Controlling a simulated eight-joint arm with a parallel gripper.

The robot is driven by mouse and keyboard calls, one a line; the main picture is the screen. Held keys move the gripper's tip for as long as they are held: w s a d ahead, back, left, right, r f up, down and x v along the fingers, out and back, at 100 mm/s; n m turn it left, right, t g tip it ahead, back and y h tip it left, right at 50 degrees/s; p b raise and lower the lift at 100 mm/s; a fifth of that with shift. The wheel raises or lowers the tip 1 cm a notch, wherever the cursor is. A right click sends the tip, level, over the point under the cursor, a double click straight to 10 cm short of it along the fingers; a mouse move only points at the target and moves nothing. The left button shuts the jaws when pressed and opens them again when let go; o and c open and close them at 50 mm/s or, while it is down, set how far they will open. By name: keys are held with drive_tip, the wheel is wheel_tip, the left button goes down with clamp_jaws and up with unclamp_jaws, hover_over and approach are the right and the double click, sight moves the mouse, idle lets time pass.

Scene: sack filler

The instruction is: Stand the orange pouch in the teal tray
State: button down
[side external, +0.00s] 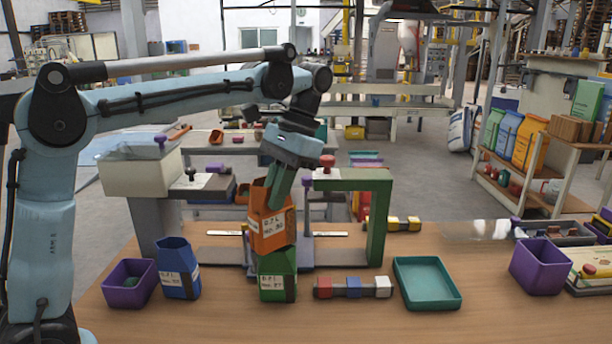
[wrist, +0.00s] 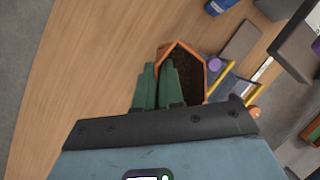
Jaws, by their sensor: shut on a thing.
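The orange pouch (side external: 270,230) is upright with a slight tilt, its open top facing up. My gripper (side external: 277,195) is shut on its wall. In the wrist view, one finger of my gripper (wrist: 158,68) is inside the mouth of the orange pouch (wrist: 205,75) and the other is outside. The orange pouch appears just above a green pouch (side external: 278,280); I cannot tell whether they touch. The teal tray (side external: 427,305) lies empty on the table to the right, apart from the pouch. It is not visible in the wrist view.
A blue pouch (side external: 178,270) and a purple bin (side external: 130,287) stand left. A green frame (side external: 378,220) rises behind, between pouch and tray. Another purple bin (side external: 538,268) stands right.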

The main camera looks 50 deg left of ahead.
drive_tip(key=shift+w+f, duration=0.25)
drive_tip(key=shift+f, duration=0.3)
drive_tip(key=r, duration=0.1)
drive_tip(key=s+r, duration=0.1)
drive_tip(key=r, duration=0.1)
drive_tip(key=shift+s, duration=0.25)
drive_tip(key=w+d+f+n+t+h, duration=0.1)
drive_tip(key=w+d+f+n+t, duration=0.15)
drive_tip(key=d+n, duration=0.65)
drive_tip(key=w+d+f+n+t+h, duration=0.15)
drive_tip(key=w+d+n, duration=0.25)
drive_tip(key=d+n, duration=0.5)
drive_tip(key=w+d+f+n+t+h, duration=0.2)
drive_tip(key=w+d+n+t, duration=0.15)
drive_tip(key=d+n, duration=0.65)
drive_tip(key=w+a+f, duration=0.7)
drive_tip(key=w+f, duration=0.2)
drive_tip(key=f, duration=0.1)
drive_tip(key=shift+w+a+f, duration=0.2)
drive_tip(key=shift+f, duration=0.2)
